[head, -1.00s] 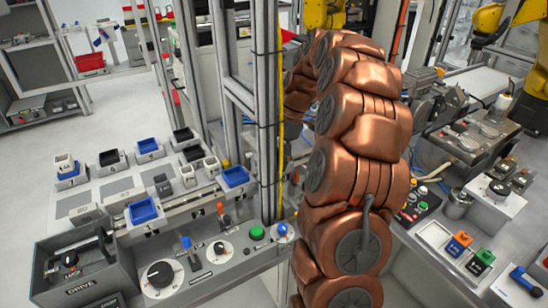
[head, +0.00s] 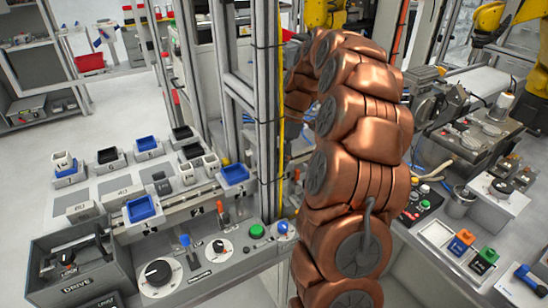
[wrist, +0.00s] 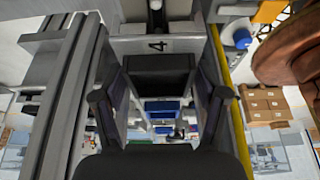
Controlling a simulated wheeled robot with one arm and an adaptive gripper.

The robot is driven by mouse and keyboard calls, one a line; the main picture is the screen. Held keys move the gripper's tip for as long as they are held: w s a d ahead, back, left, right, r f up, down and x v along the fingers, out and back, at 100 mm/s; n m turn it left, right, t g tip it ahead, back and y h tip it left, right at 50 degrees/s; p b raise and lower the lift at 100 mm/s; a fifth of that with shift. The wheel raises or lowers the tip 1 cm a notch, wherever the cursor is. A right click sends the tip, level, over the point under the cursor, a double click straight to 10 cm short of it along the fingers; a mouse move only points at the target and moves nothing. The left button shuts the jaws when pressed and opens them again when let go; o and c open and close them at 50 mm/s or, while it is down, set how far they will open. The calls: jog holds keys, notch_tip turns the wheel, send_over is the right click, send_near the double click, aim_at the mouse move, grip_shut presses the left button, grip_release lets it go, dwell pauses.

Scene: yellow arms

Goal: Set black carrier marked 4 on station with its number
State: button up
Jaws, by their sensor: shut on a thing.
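In the wrist view my gripper (wrist: 160,105) has its two dark fingers on either side of a black carrier (wrist: 158,76) and is shut on it. A pale surface with a black number 4 (wrist: 157,45) lies directly beyond the carrier's edge. I cannot tell whether that surface is part of the carrier or stands behind it. In the head view my copper arm hides my gripper and the held carrier. Blue carriers (head: 141,208) and black carriers (head: 107,155) on pale bases stand on the left bench; their numbers are too small to read surely.
A metal post (wrist: 65,100) rises close left of my gripper, and a yellow strip (wrist: 228,105) runs close on its right. A control panel (head: 215,250) with knobs fronts the left bench.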

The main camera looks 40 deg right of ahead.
jog(key=o, duration=1.5)
jog(key=shift+c, duration=0.2)
jog(key=shift+r, duration=0.15)
jog(key=shift+r, duration=3.4)
